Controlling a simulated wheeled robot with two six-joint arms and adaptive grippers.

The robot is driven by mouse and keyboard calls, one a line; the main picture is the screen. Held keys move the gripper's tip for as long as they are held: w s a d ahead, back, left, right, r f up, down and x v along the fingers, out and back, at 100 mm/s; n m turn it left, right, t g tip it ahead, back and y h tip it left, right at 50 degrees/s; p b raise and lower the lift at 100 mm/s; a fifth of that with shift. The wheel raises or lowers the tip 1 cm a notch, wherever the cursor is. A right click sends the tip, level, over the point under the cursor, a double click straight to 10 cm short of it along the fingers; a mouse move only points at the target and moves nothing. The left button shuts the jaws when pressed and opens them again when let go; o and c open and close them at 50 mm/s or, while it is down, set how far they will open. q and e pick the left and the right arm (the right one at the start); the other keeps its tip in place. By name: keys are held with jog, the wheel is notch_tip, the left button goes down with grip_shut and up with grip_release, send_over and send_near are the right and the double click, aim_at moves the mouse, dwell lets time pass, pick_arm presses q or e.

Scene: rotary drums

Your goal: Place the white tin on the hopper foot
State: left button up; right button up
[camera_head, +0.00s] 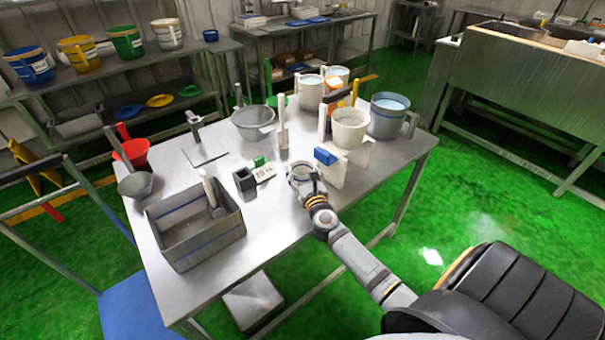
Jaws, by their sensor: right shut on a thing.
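My right gripper (305,177) reaches in from the lower right, low over the front right part of the steel table (270,220). It is shut on a small pale round thing (298,169), partly hidden by the gripper; I cannot tell for sure that this is the white tin. Just right of it stands a white upright panel (334,171) with a blue block (324,156) at its top left. A white bucket (350,128) is behind the panel. I cannot pick out the hopper foot with certainty. My left gripper is not in view.
A grey bin (197,238) with a scoop stands front left. A grey colander (253,122), a white upright paddle (283,130) and a grey bucket (386,117) stand farther back. The table's front middle is clear.

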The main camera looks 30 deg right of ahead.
jog(key=b+v, duration=0.4)
jog(key=v, duration=1.4)
jog(key=shift+r, duration=0.4)
